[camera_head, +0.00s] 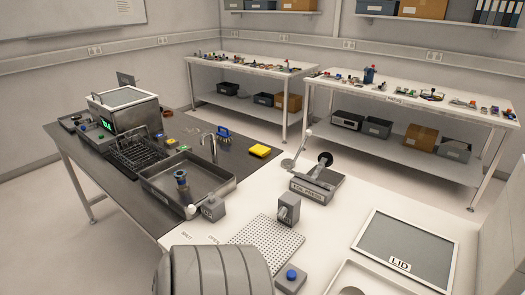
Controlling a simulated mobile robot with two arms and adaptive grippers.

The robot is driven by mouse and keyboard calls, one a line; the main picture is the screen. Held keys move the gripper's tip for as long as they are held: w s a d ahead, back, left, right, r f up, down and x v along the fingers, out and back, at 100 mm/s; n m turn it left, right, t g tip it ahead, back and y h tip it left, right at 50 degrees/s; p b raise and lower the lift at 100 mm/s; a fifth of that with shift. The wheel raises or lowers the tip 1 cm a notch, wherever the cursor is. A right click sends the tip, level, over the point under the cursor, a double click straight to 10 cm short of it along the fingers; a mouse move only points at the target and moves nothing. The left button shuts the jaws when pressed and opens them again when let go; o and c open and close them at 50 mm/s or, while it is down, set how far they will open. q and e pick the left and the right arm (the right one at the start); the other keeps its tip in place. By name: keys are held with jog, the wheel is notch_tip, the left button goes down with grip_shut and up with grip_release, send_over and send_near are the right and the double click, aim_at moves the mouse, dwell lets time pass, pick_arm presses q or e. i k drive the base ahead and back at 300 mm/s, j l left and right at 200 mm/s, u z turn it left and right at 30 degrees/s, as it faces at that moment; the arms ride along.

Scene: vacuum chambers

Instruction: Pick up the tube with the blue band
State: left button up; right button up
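A small upright cylinder with blue on it (182,178) stands at the sink basin on the dark bench, left of centre. It is too small to tell whether the blue is a band or whether this is the tube. A dark blue cylinder (370,75) stands on the far right bench, with no band that I can make out. A large grey rounded part at the bottom edge looks like a link of my own arm. I see no gripper fingers of either hand.
On the white table are a perforated plate (268,240), a blue-button box (290,277) and a panel marked LID (410,245).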

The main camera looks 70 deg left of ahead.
aim_at(182, 185)
jog(key=u, duration=3)
